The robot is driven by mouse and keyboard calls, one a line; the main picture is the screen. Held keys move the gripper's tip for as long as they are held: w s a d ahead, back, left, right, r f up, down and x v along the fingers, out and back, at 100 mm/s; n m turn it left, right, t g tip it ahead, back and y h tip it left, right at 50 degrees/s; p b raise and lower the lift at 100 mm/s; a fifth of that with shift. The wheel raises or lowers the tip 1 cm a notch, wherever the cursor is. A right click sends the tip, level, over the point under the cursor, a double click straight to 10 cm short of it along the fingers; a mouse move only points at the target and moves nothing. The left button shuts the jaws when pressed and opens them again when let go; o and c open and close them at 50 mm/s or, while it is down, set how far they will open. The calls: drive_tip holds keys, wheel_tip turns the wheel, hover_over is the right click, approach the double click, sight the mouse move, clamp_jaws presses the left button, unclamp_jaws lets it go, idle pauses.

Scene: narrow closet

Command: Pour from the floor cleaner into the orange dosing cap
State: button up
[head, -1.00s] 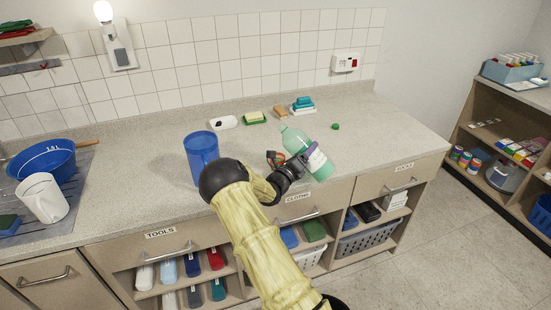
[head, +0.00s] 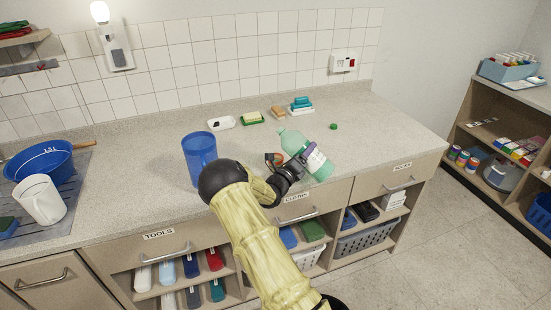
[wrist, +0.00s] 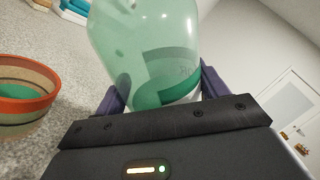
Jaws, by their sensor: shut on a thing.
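The floor cleaner is a translucent green bottle (head: 294,140) with a pale label, tilted with its top toward the upper left. My gripper (head: 304,158) is shut around its body; in the wrist view the bottle (wrist: 145,45) fills the space between the dark purple fingers (wrist: 160,90). The bottle's mouth is outside the wrist view. The orange dosing cap (wrist: 22,92) stands upright on the counter left of the bottle in the wrist view, with green showing inside its orange rim. In the head view the cap (head: 271,157) is small and partly hidden by my gripper.
A blue jug (head: 199,158) stands left of my arm. A small green lid (head: 333,126) lies right of the bottle. A white dish (head: 222,123), sponges (head: 252,118) and a brush (head: 278,112) lie behind. The right of the counter (head: 385,135) is clear.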

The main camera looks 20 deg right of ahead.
idle(0.5)
drive_tip(key=shift+s+n, duration=0.15)
drive_tip(key=shift+n, duration=0.15)
drive_tip(key=shift+d+f, duration=0.15)
drive_tip(key=shift+s, duration=0.2)
drive_tip(key=shift+w+a+f+n, duration=0.1)
drive_tip(key=shift+w+a+n, duration=0.1)
drive_tip(key=shift+a+n, duration=0.1)
drive_tip(key=shift+d, duration=0.1)
